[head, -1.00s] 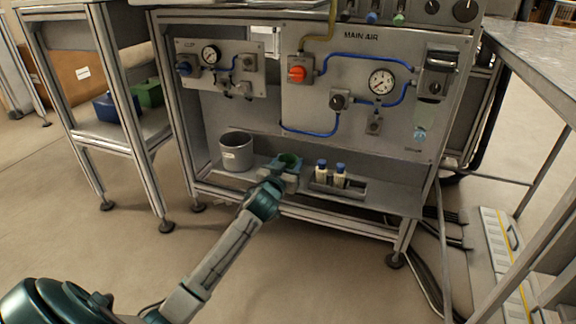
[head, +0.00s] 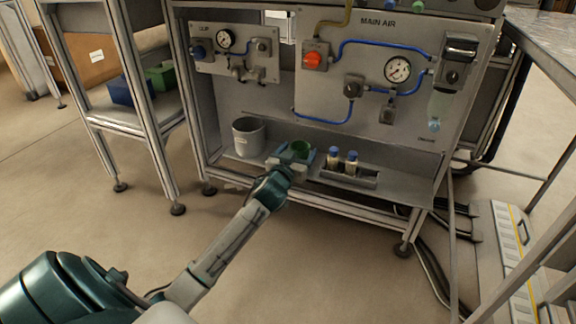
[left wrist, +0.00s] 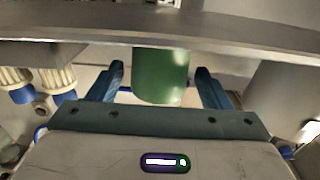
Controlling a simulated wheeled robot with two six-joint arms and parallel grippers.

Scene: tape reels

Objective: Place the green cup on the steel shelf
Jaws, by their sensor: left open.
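The green cup (head: 300,148) stands upright on the lower steel shelf (head: 226,178) of the air panel bench, between the grey bucket and the small bottles. My left gripper (head: 294,157) is at the shelf's front, open, with one finger on each side of the cup. In the left wrist view, the cup (left wrist: 160,75) shows between the spread blue fingers (left wrist: 160,88), with a gap on both sides. Part of the cup is hidden there by the metal edge across the picture. My right gripper is out of view.
The grey bucket (head: 249,137) stands left of the cup. Two blue-capped bottles (head: 342,160) sit in a rack to its right. The panel with blue hoses (head: 345,44) rises behind. A side rack (head: 160,110) holds a blue bin (head: 122,90) and a green bin (head: 160,76).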

